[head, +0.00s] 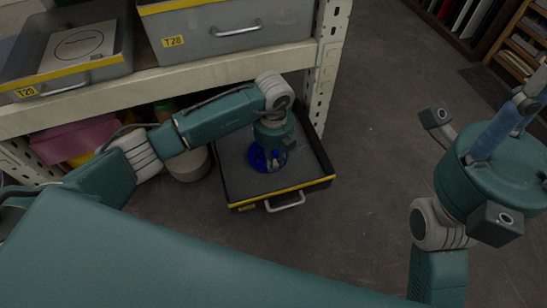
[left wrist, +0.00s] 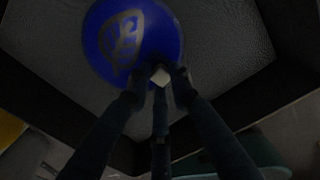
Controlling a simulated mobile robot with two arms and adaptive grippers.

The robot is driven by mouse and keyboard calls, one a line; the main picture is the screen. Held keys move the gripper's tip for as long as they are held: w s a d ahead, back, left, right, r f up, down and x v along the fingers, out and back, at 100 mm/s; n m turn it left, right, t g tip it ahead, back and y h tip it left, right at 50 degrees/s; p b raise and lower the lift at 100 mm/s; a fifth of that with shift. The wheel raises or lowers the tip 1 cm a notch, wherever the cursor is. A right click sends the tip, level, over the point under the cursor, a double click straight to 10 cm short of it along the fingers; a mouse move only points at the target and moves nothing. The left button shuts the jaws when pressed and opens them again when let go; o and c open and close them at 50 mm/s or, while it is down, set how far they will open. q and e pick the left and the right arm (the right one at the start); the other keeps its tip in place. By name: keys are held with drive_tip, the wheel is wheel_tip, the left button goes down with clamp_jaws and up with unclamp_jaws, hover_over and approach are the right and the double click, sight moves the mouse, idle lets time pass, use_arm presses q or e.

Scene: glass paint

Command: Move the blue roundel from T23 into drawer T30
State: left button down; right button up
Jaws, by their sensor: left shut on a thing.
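The blue roundel (head: 258,160) is inside a pulled-out low drawer (head: 318,160) with a grey floor, a yellow front edge and a handle. The drawer's small label is too small to read. In the left wrist view the roundel (left wrist: 112,62) is a round blue disc with a gold emblem. My left gripper (head: 268,155) reaches down into the drawer and is shut on the roundel's near edge; the fingertips (left wrist: 160,76) show there in the left wrist view. I cannot tell whether the roundel touches the drawer floor. My right gripper is not in view.
Above are drawer T28 (head: 235,45) and open drawer T29 (head: 110,60), which holds a pale square panel (head: 78,47). Pink and yellow items (head: 75,138) lie left of the low drawer.

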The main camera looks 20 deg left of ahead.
use_arm(q)
drive_tip(key=shift+f, duration=0.15)
idle(0.6)
drive_tip(key=c, duration=1.5)
unclamp_jaws()
drive_tip(key=shift+o, duration=0.2)
wheel_tip(320, 180, up, 12)
